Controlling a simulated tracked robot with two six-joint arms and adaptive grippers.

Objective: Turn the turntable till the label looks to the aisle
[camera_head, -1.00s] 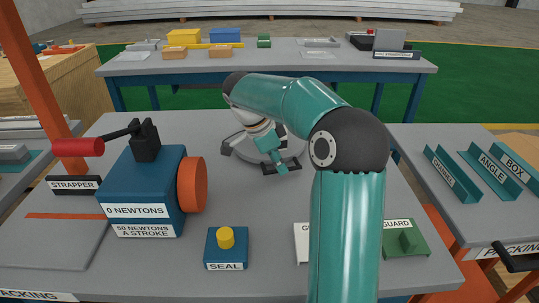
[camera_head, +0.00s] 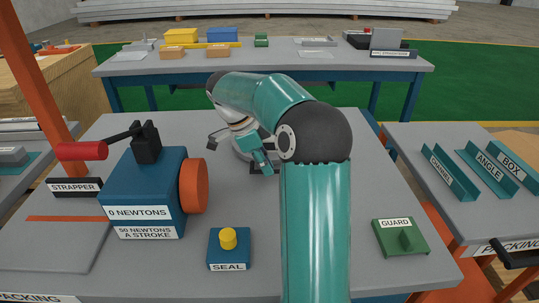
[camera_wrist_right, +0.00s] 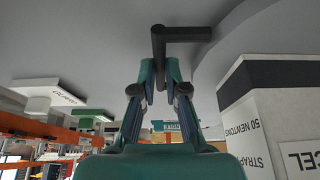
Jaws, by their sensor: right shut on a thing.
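The turntable (camera_head: 241,155) is a grey disc on the middle bench, mostly hidden behind my right arm. My right gripper (camera_head: 265,170) is at its near edge. In the right wrist view my right gripper (camera_wrist_right: 160,82) is shut on a dark, bent handle (camera_wrist_right: 160,48). A pale block (camera_wrist_right: 268,120) with a dark band stands to the right there, with cut-off lettering including "STRAP" and "50 NEWTONS". The head view does not show this lettering on the turntable; my arm covers much of that spot. My left gripper is not in view.
The blue strapper (camera_head: 145,190) with an orange wheel and red-gripped lever stands left of the turntable. A blue SEAL block (camera_head: 228,250) and a green GUARD plate (camera_head: 401,238) are at the bench front.

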